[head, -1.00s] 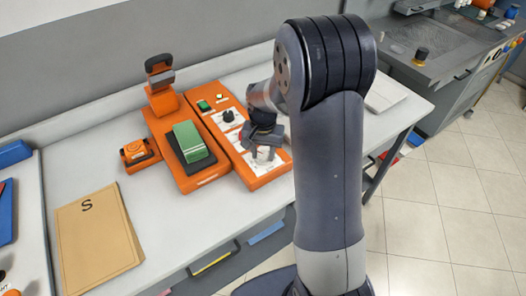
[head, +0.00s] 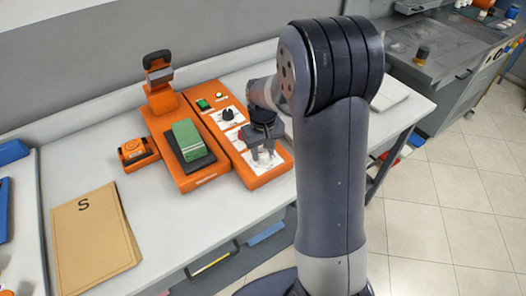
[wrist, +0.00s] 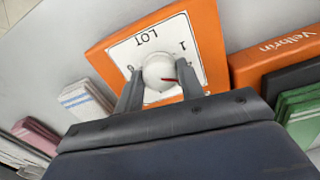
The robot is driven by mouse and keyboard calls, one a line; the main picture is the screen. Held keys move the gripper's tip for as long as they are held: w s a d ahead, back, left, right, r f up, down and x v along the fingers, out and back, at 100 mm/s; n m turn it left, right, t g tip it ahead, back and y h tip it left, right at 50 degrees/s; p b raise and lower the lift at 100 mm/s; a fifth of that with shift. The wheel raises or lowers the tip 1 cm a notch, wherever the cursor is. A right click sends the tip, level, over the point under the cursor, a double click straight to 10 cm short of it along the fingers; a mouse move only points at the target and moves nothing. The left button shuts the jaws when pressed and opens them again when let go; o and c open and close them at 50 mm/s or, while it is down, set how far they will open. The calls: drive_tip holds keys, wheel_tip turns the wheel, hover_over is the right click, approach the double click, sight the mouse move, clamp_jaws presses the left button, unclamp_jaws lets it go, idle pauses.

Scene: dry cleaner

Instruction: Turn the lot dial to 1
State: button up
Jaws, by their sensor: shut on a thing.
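The lot dial is a round white knob (wrist: 160,72) with a red mark, on a white plate labelled LOT (wrist: 152,42) at the near end of an orange panel (wrist: 203,27). In the wrist view the plate appears upside down, with a 1 beside the knob; the red mark lies on the knob's lower right side. My gripper (wrist: 160,88) is shut on the knob, one finger on each side. In the head view my gripper (head: 264,152) is over the panel's near end and the knob is partly hidden.
A black dial (head: 228,114) and a green button (head: 203,104) are farther up the same panel. Left of it stands an orange device (head: 161,99) with a green folded stack (head: 188,140). A tan S folder (head: 95,240) lies on the table at left.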

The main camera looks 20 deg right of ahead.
sight(263, 152)
drive_tip(key=n, duration=0.5)
drive_tip(key=shift+b, duration=0.4)
drive_tip(key=n, duration=0.5)
drive_tip(key=shift+n, duration=0.3)
drive_tip(key=o, duration=1)
wheel_tip(263, 152, up, 11)
drive_tip(key=shift+f+b, duration=0.1)
drive_tip(key=shift+b, duration=0.4)
wheel_tip(263, 152, down, 11)
drive_tip(key=shift+r+p, duration=0.1)
drive_tip(key=shift+p, duration=0.2)
